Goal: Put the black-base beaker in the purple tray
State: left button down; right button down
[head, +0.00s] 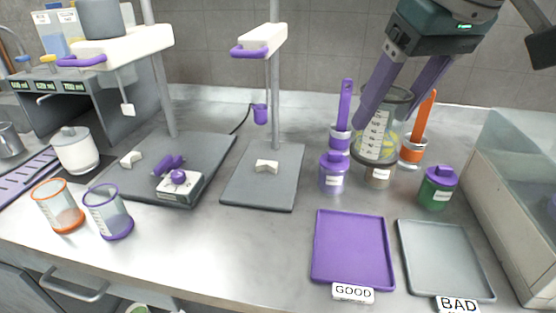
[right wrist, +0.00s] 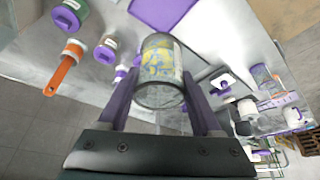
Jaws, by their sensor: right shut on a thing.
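The black-base beaker (head: 377,128), clear with white markings, a dark rim and something yellow inside, is between the purple fingers of my right gripper (head: 392,102). It is roughly upright, behind the jars at the back right. The right wrist view also shows the beaker (right wrist: 160,70) with the gripper (right wrist: 160,88) shut on it. I cannot tell whether its base is clear of what is behind it. The purple tray (head: 352,250) lies empty at the front, with a GOOD label; part of it shows in the right wrist view (right wrist: 162,10). My left gripper is not in view.
A grey tray (head: 445,260) with a BAD label lies right of the purple one. Purple (head: 334,172) and green (head: 438,188) jars, and purple-handled (head: 345,105) and orange-handled (head: 424,118) brushes, stand near the beaker. Orange-rimmed (head: 58,206) and purple-rimmed (head: 107,212) beakers stand left.

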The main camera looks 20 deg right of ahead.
jog(key=shift+f+b, duration=1.15)
jog(key=shift+f, duration=7.95)
jog(key=shift+c, duration=0.3)
grip_release()
jog(key=shift+f, duration=0.1)
